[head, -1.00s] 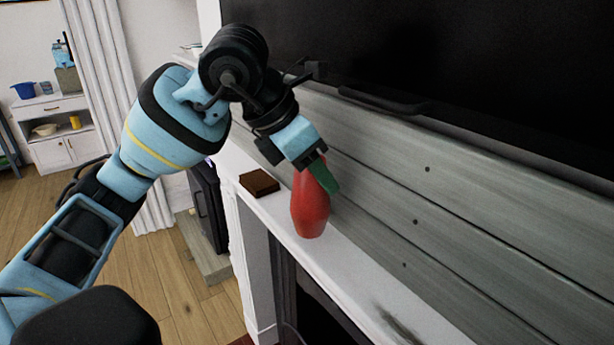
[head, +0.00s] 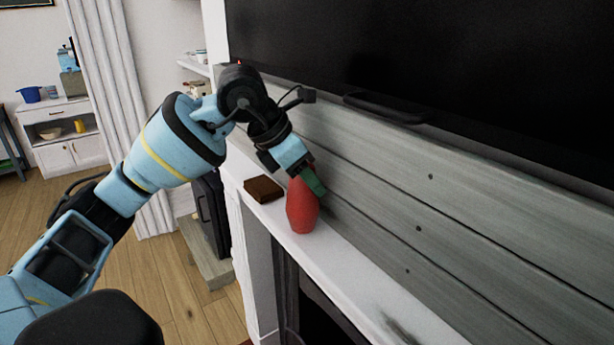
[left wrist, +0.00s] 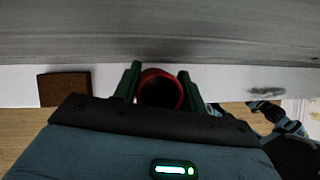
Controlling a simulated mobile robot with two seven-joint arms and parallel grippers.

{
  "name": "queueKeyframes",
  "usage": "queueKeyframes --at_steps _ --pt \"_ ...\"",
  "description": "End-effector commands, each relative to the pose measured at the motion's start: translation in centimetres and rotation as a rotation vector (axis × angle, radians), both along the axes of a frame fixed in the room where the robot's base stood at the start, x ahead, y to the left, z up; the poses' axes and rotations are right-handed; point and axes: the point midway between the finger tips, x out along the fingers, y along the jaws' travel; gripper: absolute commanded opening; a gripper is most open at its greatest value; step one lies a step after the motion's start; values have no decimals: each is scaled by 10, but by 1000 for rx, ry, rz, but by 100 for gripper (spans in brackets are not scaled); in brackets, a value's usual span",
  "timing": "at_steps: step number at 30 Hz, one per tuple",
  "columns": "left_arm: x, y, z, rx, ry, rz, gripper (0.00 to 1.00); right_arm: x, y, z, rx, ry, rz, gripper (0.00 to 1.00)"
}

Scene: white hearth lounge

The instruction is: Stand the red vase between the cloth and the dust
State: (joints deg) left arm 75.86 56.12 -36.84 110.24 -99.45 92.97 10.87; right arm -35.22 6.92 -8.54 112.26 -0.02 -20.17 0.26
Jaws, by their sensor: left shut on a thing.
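The red vase (head: 302,208) is upright at the white mantel shelf; I cannot tell whether its base touches. My left gripper (head: 312,181) is shut on its upper part, with a green finger in front. In the left wrist view the vase's round open mouth (left wrist: 160,90) lies between the two green fingers (left wrist: 158,84). The cloth, a dark brown folded square (head: 263,188), lies on the shelf to the left of the vase; it also shows in the left wrist view (left wrist: 64,88). The dust, a grey smudge (head: 402,330), is on the shelf nearer me, to the right.
The white mantel shelf (head: 350,277) is narrow, with a grey plank wall (head: 460,215) close behind it and a dark screen (head: 430,60) above. The shelf between vase and dust is bare. A white cabinet (head: 70,150) stands far off at the left.

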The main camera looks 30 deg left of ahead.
Motion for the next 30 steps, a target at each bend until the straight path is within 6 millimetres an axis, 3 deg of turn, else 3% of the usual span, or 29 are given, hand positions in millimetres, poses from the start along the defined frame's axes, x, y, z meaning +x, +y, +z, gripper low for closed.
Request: queueKeyframes --at_steps 11,12,17,25,30 --pt "0 0 -3 -1 -3 0 0 0 -2 -1 -4 0 3 36" --pt "0 0 -4 0 0 -1 43 -1 -2 -1 -4 1 3 36" --pt "0 0 -3 -1 -1 0 64 0 -1 0 -4 0 3 36" --pt "0 0 -3 -1 -1 0 64 1 -1 1 -3 -3 3 36" --pt "-4 3 8 -1 -6 2 64 2 -1 2 -3 -6 3 36"
